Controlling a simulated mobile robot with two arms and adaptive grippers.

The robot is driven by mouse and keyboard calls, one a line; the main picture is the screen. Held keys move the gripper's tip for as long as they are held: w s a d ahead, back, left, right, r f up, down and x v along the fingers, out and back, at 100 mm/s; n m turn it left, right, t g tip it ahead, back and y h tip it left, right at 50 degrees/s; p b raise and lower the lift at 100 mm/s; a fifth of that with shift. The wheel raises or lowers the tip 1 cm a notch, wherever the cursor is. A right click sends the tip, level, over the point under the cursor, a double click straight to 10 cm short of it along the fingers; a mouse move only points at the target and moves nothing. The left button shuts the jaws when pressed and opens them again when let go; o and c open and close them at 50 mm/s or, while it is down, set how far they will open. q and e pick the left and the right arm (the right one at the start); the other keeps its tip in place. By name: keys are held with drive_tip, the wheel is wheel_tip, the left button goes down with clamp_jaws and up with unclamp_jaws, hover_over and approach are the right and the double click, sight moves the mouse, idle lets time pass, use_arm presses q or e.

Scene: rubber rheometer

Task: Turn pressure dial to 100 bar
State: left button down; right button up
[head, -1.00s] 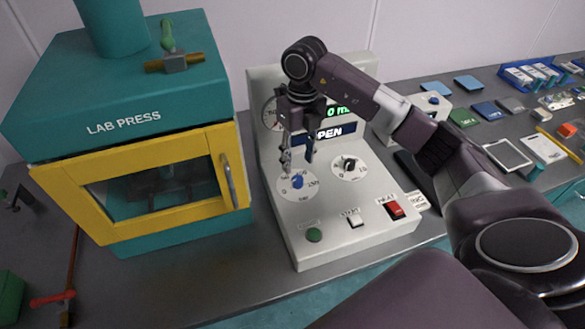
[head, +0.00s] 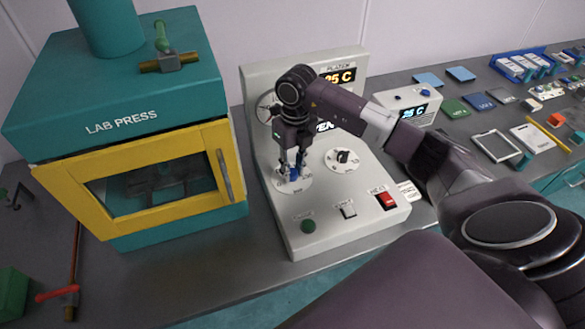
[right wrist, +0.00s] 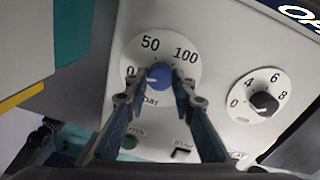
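The pressure dial is a white disc (right wrist: 178,47) marked 0, 50, 100 and "bar", with a blue knob (right wrist: 159,76) at its centre. A small pale mark on the knob faces left, near the 0 side. In the head view the dial plate (head: 298,184) is on the sloping front of the control console, partly hidden by my right gripper (head: 292,168). In the right wrist view my right gripper (right wrist: 157,86) is open, with one fingertip on each side of the knob and small gaps beside it. My left gripper is not in view.
A second dial with a black knob (right wrist: 264,103) sits to the right. The teal lab press (head: 150,85) stands left of the console.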

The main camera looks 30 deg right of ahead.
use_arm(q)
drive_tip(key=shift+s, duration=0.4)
use_arm(e)
clamp_jaws()
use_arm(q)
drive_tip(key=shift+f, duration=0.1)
